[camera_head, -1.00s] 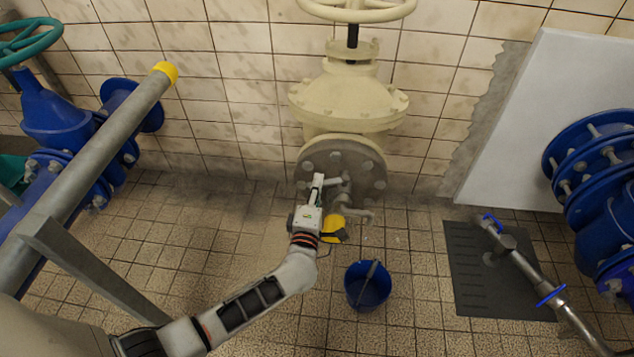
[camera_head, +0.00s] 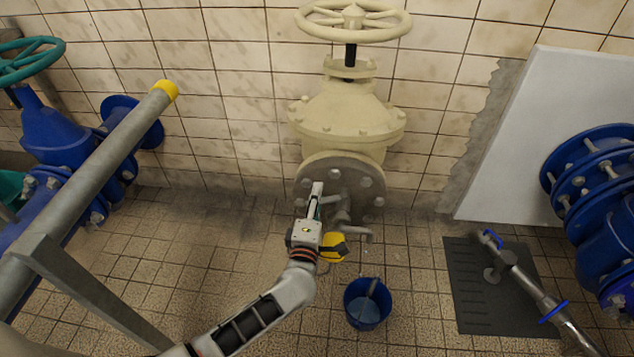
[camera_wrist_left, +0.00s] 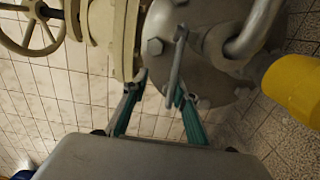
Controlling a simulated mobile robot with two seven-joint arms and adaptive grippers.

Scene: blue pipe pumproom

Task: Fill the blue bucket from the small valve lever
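The small grey valve lever (camera_wrist_left: 175,65) is on the pipework at the grey flange. My left gripper (camera_head: 317,190) is at this lever, in front of the flange. In the left wrist view its teal fingers (camera_wrist_left: 159,84) are apart, with the lever's end between them, close to the right finger. Whether they touch is unclear. My right gripper is out of view.
A yellow-capped fitting (camera_head: 333,246) sits beside my left wrist. The cream valve with its handwheel (camera_head: 352,20) rises above the flange. A grey pipe (camera_head: 95,175) crosses the left side. A dark floor mat (camera_head: 470,290) lies right of the bucket. Bare floor surrounds the bucket.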

